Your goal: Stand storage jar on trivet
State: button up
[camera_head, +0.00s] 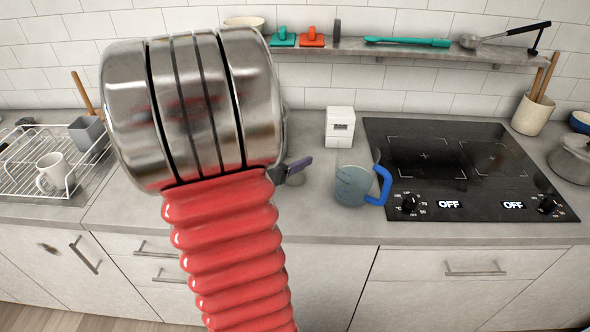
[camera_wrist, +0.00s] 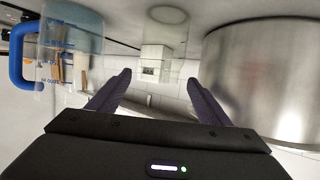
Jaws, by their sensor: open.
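My gripper (camera_wrist: 160,85) is open, with its two dark purple fingers apart and nothing clearly held between them. In the head view, part of my gripper (camera_head: 293,170) shows low over the counter, just right of my arm. The wrist view looks upside down. A pale, see-through shape (camera_wrist: 168,20) lies ahead between the fingers; it may be the storage jar, but I cannot tell for sure. I cannot make out the trivet in either view. My arm hides part of the counter in the head view.
A measuring jug (camera_head: 353,186) with a blue handle stands right of my gripper. A white box-like timer (camera_head: 339,127) stands behind it. A large metal pot (camera_wrist: 265,75) is close to one finger. The hob (camera_head: 460,165) is right, the dish rack (camera_head: 30,150) left.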

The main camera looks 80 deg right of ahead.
aim_at(301, 151)
jog(key=shift+x, duration=0.85)
jog(key=shift+x, duration=2.65)
jog(key=shift+f, duration=0.1)
jog(key=shift+c, duration=0.4)
jog(key=c, duration=1.1)
jog(key=shift+c, duration=0.2)
notch_tip(301, 151, up, 10)
